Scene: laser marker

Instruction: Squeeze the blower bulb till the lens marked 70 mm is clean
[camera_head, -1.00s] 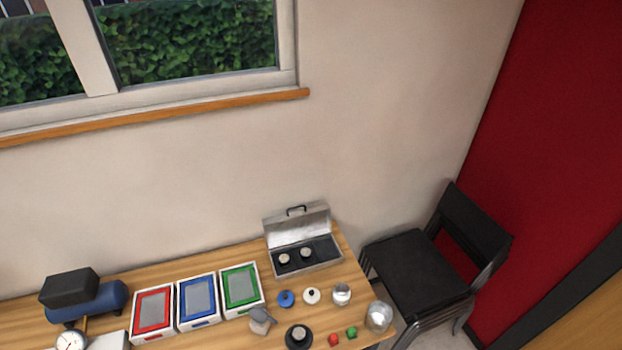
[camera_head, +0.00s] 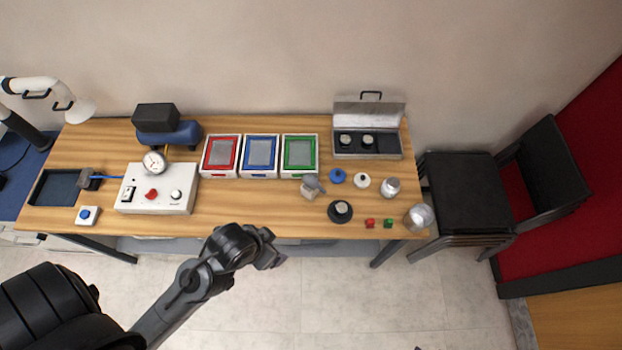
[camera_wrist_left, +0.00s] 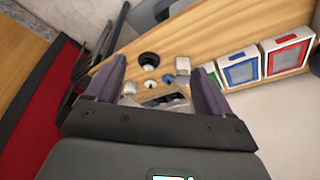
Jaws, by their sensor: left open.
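A grey object (camera_head: 311,186) with a rounded body, possibly the blower bulb, stands in front of the green-framed tray; it also shows in the left wrist view (camera_wrist_left: 182,65). One light-topped round piece, perhaps a lens, sits on a black round base (camera_head: 332,216) near the table's front edge. Two similar round pieces (camera_head: 345,140) (camera_head: 368,140) sit in an open metal case (camera_head: 393,147). No 70 mm marking is readable. My left gripper (camera_head: 275,257) is in front of the table, clear of these things; in its wrist view (camera_wrist_left: 160,85) its fingers are apart and empty. My right gripper is out of view.
Red, blue and green framed trays (camera_head: 282,140) stand mid-table. A blue disc (camera_head: 337,176), a white disc (camera_head: 361,181), glass jars (camera_head: 390,190) and small red and green pieces (camera_head: 388,223) crowd the right. A control box (camera_head: 150,200) stands left. Stacked chairs (camera_head: 465,185) stand right.

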